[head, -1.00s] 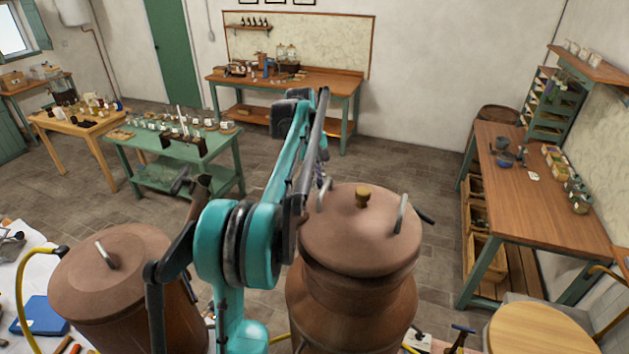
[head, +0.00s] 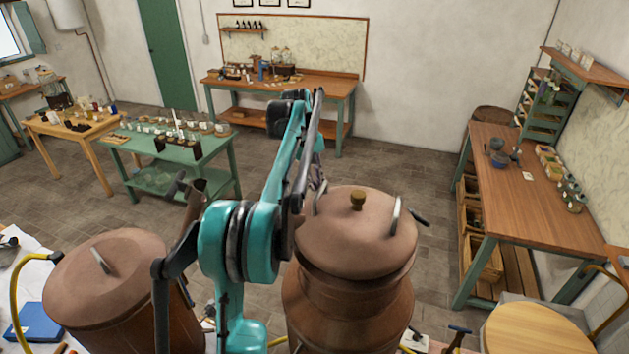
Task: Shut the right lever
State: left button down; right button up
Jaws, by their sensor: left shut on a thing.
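The big copper pot (head: 345,312) stands at the lower middle with its domed lid (head: 350,250) on, carrying a brass knob and two metal handles. A short dark lever (head: 420,217) sticks out at the lid's right edge. My left arm rises in front of the pot's left side. My left gripper (head: 318,178) is at the far left of the lid, close to the left handle, mostly hidden behind my arm. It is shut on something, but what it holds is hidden. My right gripper is not in view.
A second copper vessel (head: 110,275) stands at lower left. A round wooden top (head: 540,335) is at lower right. Work tables stand around the room, including a wooden one (head: 530,195) on the right. The floor (head: 400,170) behind the pot is clear.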

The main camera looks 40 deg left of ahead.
pick_arm(q)
jog(key=c, duration=1.5)
grip_release()
jog(key=shift+c, duration=0.2)
notch_tip(320, 180, up, 12)
jog(key=s+a, duration=0.1)
jog(key=s, duration=0.1)
jog(key=shift+f, duration=0.15)
jog(key=shift+f, duration=0.1)
